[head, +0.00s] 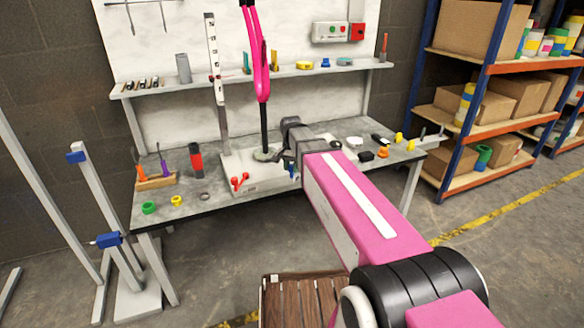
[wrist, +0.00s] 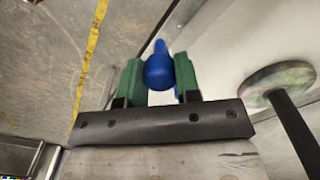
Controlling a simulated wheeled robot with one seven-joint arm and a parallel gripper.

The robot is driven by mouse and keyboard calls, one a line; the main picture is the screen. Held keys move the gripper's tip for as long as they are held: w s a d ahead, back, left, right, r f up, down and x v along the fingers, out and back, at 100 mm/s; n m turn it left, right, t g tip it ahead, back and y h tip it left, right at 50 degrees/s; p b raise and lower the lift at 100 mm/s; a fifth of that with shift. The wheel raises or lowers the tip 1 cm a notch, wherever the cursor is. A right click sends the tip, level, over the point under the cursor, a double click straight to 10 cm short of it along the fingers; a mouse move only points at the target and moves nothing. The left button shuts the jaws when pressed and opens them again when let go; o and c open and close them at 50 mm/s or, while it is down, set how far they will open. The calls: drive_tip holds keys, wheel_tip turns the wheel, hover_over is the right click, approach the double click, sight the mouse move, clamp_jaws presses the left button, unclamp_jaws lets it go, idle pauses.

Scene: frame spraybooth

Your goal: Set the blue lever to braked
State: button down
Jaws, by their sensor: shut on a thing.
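The blue lever (wrist: 159,70) is between the two green fingers of my gripper (wrist: 160,83) in the wrist view. The fingers are shut on its rounded knob, and its narrower end sticks out beyond them. In the head view the blue lever (head: 292,171) shows only as a small blue patch at the front of the pale base plate (head: 262,184), beside my arm's end. My gripper is largely hidden there by my own wrist. I cannot tell the lever's setting from these views.
A red lever (head: 240,181) stands on the same plate, left of the blue one. A dark post with a round foot (wrist: 282,82) rises close by, carrying a pink fork (head: 258,60). The workbench (head: 222,200) holds small loose parts on both sides.

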drive_tip(key=shift+a, duration=0.1)
drive_tip(key=c, duration=0.8)
unclamp_jaws()
wheel_tip(320, 180, up, 11)
drive_tip(key=shift+f, duration=0.1)
drive_tip(key=shift+s, duration=0.1)
